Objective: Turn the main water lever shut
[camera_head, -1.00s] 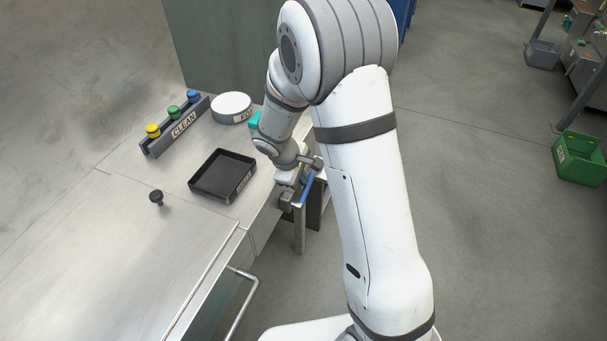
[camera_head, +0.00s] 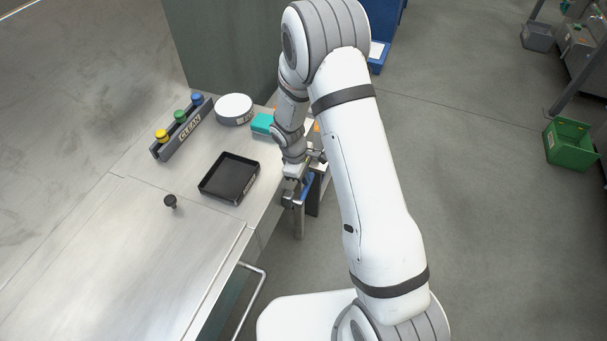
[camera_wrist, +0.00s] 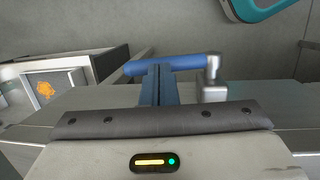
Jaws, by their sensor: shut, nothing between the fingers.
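The main water lever (camera_wrist: 185,63) has a blue handle that lies crosswise in the wrist view, joined at its right end to a silver pivot and a grey block. My gripper (camera_wrist: 158,80) is shut, with its narrow fingers pointing at the handle and overlapping its left half. I cannot tell whether they touch it. In the head view the blue lever (camera_head: 307,186) shows at the right edge of the steel table, partly hidden by my arm. My gripper (camera_head: 295,185) is just beside it there.
The steel table (camera_head: 120,235) bears a black tray (camera_head: 228,178), a round white container (camera_head: 234,109), a teal box (camera_head: 262,124), and a CLEAN rack (camera_head: 185,130) with yellow, green and blue tops. A black knob (camera_head: 170,202) stands near the front. A green crate (camera_head: 568,143) is on the floor right.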

